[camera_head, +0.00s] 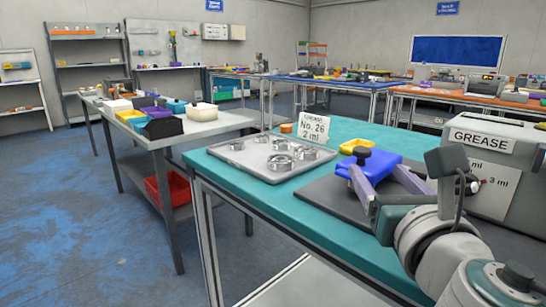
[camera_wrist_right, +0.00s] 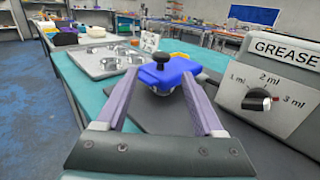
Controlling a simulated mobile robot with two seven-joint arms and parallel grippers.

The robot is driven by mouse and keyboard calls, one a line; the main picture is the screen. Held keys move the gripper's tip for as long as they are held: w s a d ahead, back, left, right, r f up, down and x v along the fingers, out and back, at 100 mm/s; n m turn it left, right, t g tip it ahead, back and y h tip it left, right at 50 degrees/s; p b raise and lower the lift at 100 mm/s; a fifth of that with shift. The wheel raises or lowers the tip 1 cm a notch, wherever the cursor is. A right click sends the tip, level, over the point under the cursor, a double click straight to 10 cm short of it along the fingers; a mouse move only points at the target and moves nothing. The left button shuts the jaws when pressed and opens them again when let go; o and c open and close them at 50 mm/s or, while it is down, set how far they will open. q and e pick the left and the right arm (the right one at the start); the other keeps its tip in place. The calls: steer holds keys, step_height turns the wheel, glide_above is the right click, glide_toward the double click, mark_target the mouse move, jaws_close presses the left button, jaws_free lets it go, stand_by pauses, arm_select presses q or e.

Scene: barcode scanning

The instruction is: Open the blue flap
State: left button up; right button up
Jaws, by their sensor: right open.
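The blue flap (camera_head: 378,163) is a flat blue piece with a black knob (camera_head: 362,154) on top. It sits above the dark mat on the near table and also shows in the right wrist view (camera_wrist_right: 172,72). It looks closed, with a bit of metal under its front edge. My right gripper (camera_head: 376,174) is open, its two purple fingers pointing at the flap. In the wrist view the fingertips (camera_wrist_right: 161,76) lie either side of the flap's front part; I cannot tell whether they touch it. My left gripper is not in view.
A grey GREASE box (camera_head: 500,165) with a dial (camera_wrist_right: 257,100) stands close on the right. A metal tray (camera_head: 270,160) with several rings lies left of the flap. A card (camera_head: 314,127) reads "No. 26, 2 ml". A yellow item (camera_head: 356,145) is behind the flap.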

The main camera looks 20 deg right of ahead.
mark_target(365, 154)
steer(key=b+x, duration=0.1)
steer(key=x, duration=0.7)
steer(key=shift+w+d+r, duration=0.1)
steer(key=shift+w+d, duration=0.15)
steer(key=shift+d, duration=0.05)
steer(key=shift+c, duration=0.2)
jaws_close()
stand_by(0.8)
